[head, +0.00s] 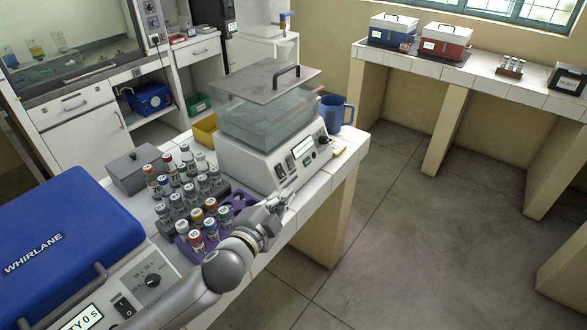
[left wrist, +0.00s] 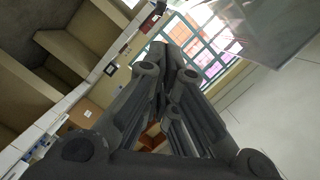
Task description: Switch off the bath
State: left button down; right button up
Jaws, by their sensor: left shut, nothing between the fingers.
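The bath (head: 245,158) is a white unit with a clear water tank and a grey lid (head: 265,80) with a dark handle, standing on the white bench. Its front panel carries dark rocker switches (head: 281,170), a small display (head: 302,147) and a knob (head: 323,140). The switch positions are too small to read. My left gripper (head: 287,196) is shut and empty, just in front of and below the left end of that panel. I cannot tell whether it touches the bath. Its closed fingers (left wrist: 163,60) fill the middle of the left wrist view. My right gripper is not in view.
A purple rack (head: 238,200) and several capped tubes stand left of my gripper. A blue centrifuge (head: 60,250) is at the lower left. The floor to the right (head: 400,240) is clear.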

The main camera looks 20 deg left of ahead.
aim_at(281, 171)
pick_arm(q)
jog(key=w+f, duration=0.1)
jog(key=w, duration=0.2)
jog(key=w+a+f+p, duration=0.1)
jog(key=w, duration=0.3)
jog(key=w+f+p, duration=0.1)
jog(key=w, duration=0.2)
jog(key=shift+w+a+f, duration=0.15)
jog(key=shift+w+a, duration=0.2)
jog(key=shift+a, duration=0.05)
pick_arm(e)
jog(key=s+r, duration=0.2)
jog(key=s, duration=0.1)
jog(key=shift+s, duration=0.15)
